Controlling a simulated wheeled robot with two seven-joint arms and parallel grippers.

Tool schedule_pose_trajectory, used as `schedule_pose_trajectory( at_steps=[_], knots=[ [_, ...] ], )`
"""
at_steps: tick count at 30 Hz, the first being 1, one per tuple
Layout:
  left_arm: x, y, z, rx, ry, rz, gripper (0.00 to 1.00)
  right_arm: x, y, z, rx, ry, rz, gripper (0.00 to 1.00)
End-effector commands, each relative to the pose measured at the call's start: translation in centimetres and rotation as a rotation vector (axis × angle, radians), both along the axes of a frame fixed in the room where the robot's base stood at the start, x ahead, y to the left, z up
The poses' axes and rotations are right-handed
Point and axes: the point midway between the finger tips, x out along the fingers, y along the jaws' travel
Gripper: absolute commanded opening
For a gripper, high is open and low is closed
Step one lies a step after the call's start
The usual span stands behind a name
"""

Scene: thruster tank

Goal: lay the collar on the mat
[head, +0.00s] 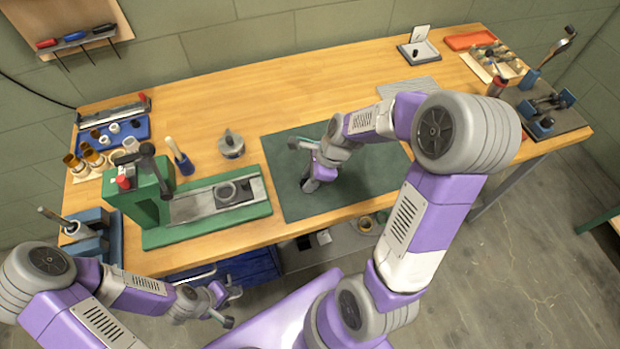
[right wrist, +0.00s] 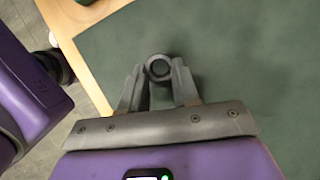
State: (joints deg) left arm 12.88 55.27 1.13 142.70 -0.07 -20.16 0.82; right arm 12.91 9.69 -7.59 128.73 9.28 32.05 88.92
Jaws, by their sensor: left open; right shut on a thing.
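The collar (right wrist: 158,68) is a small dark grey ring, seen end-on in the right wrist view between the fingertips of my right gripper (right wrist: 158,75). That gripper is shut on it. The mat (right wrist: 250,70) is flat and dark green behind the collar. In the head view my right gripper (head: 309,183) is over the left-middle part of the mat (head: 370,190), and the collar is hard to make out there. I cannot tell whether the collar touches the mat. My left gripper (head: 232,306) is open and empty in front of the bench, away from the mat.
A green press (head: 150,195) with a grey bed stands left of the mat on the wooden bench (head: 270,90). A round grey tin (head: 231,146) stands behind. A blue tray (head: 115,132) holds small parts. A dark vise plate (head: 550,112) is at the right end.

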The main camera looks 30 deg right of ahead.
Motion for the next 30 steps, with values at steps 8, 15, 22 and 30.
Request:
schedule_pose_trajectory(
  at_steps=[8,15,22,30],
  knots=[
    [0.0,0.0,-0.1,0.0,0.0,0.0,0.43,0.0,0.0,-0.3,0.0,0.001,0.0,0.53],
    [0.0,0.0,-0.1,0.0,0.0,0.0,0.43,0.0,0.0,-0.3,0.0,0.0,0.0,0.56],
    [0.0,0.0,0.7,0.0,0.0,0.0,0.43,-0.2,-0.5,1.5,-0.002,-0.003,0.0,0.56],
    [0.0,0.0,2.8,0.0,0.0,0.0,0.43,-1.2,-2.4,7.0,-0.002,-0.005,-0.001,0.56]
  ],
)
